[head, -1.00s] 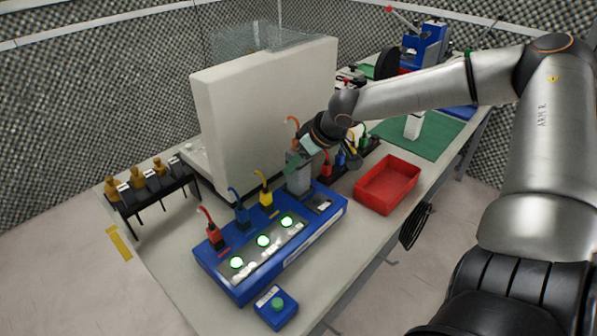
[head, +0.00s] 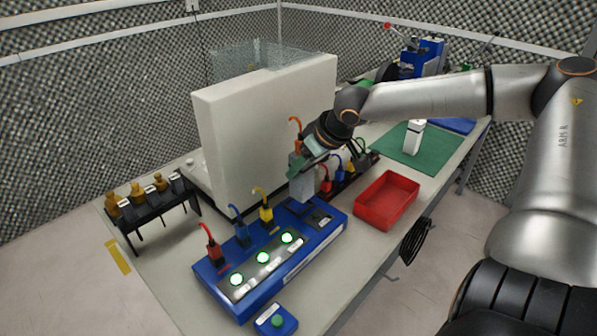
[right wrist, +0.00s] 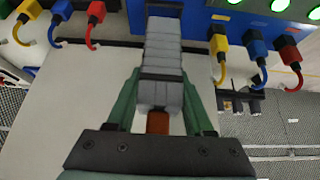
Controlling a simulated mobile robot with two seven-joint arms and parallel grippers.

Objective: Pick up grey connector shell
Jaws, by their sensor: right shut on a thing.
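The grey connector shell (head: 302,187) is a tall grey block with an orange cable (head: 295,124) at its top. It stands upright over the far end of the blue fixture (head: 219,282). My right gripper (head: 304,168) is shut on it, with green fingers on both sides. In the right wrist view, the ribbed grey shell (right wrist: 163,60) lies between the fingers of my right gripper (right wrist: 161,98). Its lower end is close to the fixture, and I cannot tell whether they touch. My left gripper is not in view.
Red (head: 213,252), blue (head: 241,233) and yellow (head: 266,213) connectors stand in the fixture beside three lit green lamps. A white panel (head: 262,130) rises close behind. A red tray (head: 386,200) is at the right. A dark rack of coloured connectors lies behind the gripper.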

